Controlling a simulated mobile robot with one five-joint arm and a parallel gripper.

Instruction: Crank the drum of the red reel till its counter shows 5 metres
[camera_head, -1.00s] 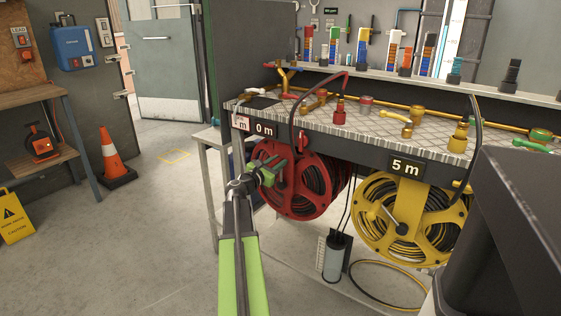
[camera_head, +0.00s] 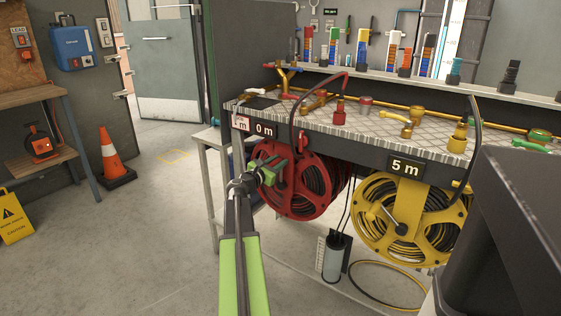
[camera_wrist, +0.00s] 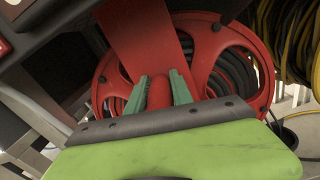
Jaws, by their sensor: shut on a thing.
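The red reel (camera_head: 309,194) hangs under the front of the workbench, with dark hose wound on its drum. Its counter (camera_head: 264,130) reads 0 m. In the wrist view the red reel (camera_wrist: 258,62) fills the middle. My gripper (camera_head: 277,173) is at the left part of the reel's face. Its green fingers are shut on the red crank handle (camera_wrist: 159,93), one finger on each side. In the head view the handle is mostly hidden by the fingers.
A yellow reel (camera_head: 373,232) hangs to the right, its counter (camera_head: 405,167) reading 5 m. A grey cylinder (camera_head: 335,258) stands below between the reels. A hose loop (camera_head: 388,302) lies on the floor. An orange cone (camera_head: 112,158) stands at left, with open floor between.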

